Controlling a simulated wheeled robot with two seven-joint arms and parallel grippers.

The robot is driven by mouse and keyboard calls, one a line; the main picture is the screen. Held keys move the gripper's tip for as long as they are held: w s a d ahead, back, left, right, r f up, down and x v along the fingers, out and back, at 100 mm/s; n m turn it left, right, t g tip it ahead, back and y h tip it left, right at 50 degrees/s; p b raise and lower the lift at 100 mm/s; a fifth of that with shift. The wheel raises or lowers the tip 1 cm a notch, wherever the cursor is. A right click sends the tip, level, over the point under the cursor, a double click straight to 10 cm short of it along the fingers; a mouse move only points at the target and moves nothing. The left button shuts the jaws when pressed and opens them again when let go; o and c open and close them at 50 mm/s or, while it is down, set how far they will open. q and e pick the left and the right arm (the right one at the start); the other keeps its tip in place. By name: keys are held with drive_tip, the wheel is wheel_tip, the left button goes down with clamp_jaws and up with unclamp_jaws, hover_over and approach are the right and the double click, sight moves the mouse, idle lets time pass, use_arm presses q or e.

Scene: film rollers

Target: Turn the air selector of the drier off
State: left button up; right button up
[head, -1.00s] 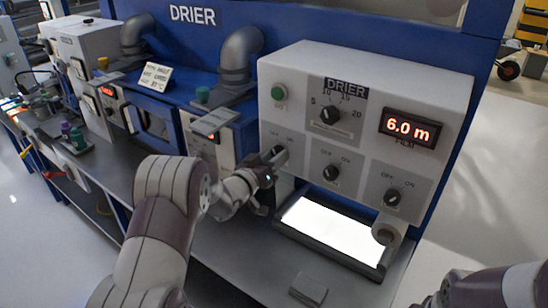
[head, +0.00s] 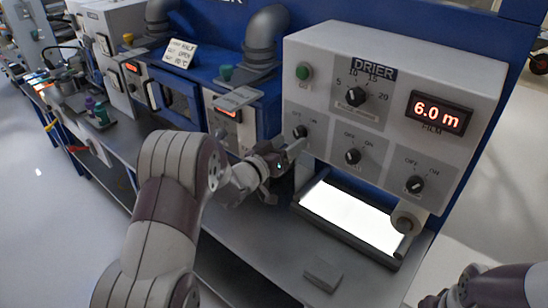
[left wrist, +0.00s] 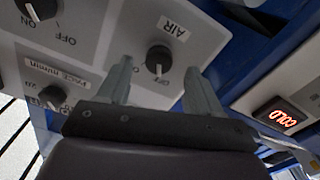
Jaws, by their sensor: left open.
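The air selector is a black knob (head: 300,131) at the lower left of the white drier panel (head: 400,75), with OFF and ON marks above it. My left gripper (head: 292,150) is open just in front of and below the knob in the head view. In the left wrist view its fingers (left wrist: 160,72) stand either side of the knob, apart from it. Its pointer direction is too small to tell. My right arm shows at the bottom right; its gripper (head: 432,299) is barely in frame.
Two similar knobs, the middle one (head: 353,156) and the right one (head: 414,184), sit on the same panel. A larger dial (head: 356,96), a green button (head: 304,71) and a 6.0 m display (head: 438,111) are above. A lit tray (head: 350,215) lies below.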

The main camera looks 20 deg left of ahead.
use_arm(q)
drive_tip(key=b+v, duration=0.1)
drive_tip(key=v, duration=0.8)
drive_tip(key=shift+b, duration=0.3)
